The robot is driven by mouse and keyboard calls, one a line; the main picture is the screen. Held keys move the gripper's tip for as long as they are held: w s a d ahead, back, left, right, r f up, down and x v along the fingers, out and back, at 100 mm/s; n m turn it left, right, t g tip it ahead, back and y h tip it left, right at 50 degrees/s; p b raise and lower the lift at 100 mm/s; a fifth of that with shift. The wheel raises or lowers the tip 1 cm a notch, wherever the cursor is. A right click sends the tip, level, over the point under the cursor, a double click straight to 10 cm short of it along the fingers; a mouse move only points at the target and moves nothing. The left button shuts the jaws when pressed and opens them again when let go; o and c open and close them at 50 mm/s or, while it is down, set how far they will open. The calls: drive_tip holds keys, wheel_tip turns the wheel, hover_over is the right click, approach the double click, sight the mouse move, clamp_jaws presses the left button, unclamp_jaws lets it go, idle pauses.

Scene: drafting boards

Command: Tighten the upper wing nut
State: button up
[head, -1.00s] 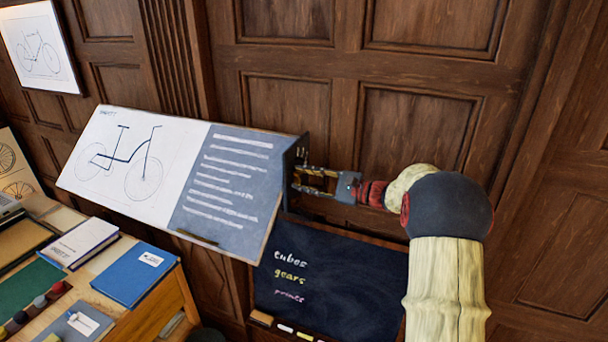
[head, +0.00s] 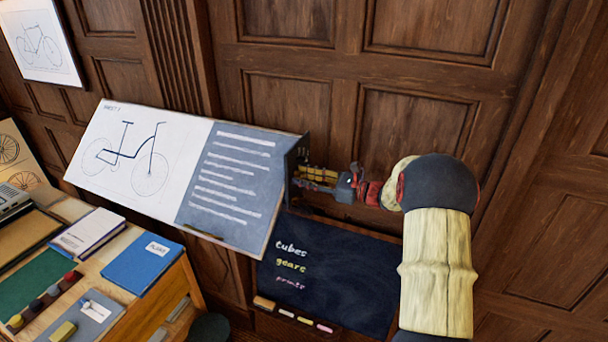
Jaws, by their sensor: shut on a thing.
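The drafting board (head: 232,140) is tilted and carries a bicycle drawing (head: 128,155) and a dark panel of white writing. A dark bracket (head: 293,165) stands at its right edge. My gripper (head: 300,176) reaches in from the right, level with this bracket, its fingers pointing left. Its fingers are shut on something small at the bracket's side. The upper wing nut is too small and too covered by the fingers to make out clearly, and I cannot tell how far it is turned.
A chalkboard (head: 340,275) with coloured words stands below my gripper, with chalks along its ledge. A desk with a blue book (head: 143,268) and a white-covered book (head: 88,233) is at lower left. Wood panelling is close behind.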

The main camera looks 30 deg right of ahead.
drive_tip(key=shift+w+d+r, duration=0.15)
drive_tip(key=shift+d+r, duration=0.2)
drive_tip(key=shift+r, duration=0.1)
drive_tip(key=o, duration=0.8)
drive_tip(key=shift+o, duration=1.2)
drive_tip(key=shift+w+d+f, duration=0.1)
drive_tip(key=shift+w+f, duration=0.1)
drive_tip(key=o, duration=0.4)
drive_tip(key=shift+s+f, duration=0.15)
drive_tip(key=shift+f, duration=0.1)
drive_tip(key=shift+s, duration=0.1)
drive_tip(key=v, duration=1.1)
drive_tip(key=shift+s+d, duration=0.2)
drive_tip(key=shift+s, duration=0.05)
